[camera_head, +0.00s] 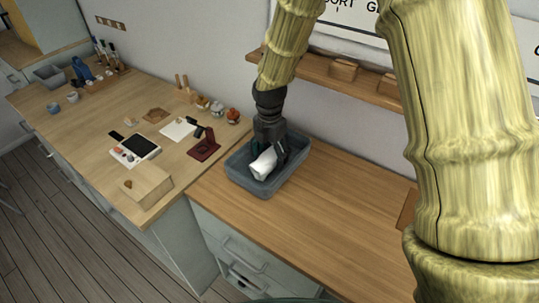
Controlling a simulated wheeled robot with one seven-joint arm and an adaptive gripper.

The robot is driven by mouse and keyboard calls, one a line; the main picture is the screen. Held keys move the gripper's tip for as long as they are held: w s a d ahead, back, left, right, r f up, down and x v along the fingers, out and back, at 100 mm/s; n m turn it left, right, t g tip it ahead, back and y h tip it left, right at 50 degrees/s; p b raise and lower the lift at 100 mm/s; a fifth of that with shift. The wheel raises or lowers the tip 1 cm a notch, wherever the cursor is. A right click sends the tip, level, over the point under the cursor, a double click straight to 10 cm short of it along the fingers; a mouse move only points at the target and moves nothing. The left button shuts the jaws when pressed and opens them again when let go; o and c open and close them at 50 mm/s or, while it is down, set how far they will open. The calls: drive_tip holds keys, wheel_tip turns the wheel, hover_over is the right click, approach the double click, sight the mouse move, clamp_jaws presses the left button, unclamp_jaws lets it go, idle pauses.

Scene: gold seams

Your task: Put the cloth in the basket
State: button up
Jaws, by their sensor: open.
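The white cloth (263,163) is in the grey basket (241,178), near the basket's middle. The basket stands at the left end of the nearer wooden counter, against the wall side. My gripper (269,153) reaches down over the basket, with its fingers open around or beside the cloth. Part of the cloth is hidden behind the fingers, and I cannot tell whether they touch it.
The nearer counter (330,205) is clear to the right of the basket. The left worktop holds a white scale (135,150), a wooden block (146,185), a dark red stand (204,146) and small jars (217,109). A shelf (318,70) runs along the wall.

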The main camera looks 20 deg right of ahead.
sight(270, 153)
drive_tip(key=shift+r+b, duration=0.45)
drive_tip(key=shift+r, duration=3.2)
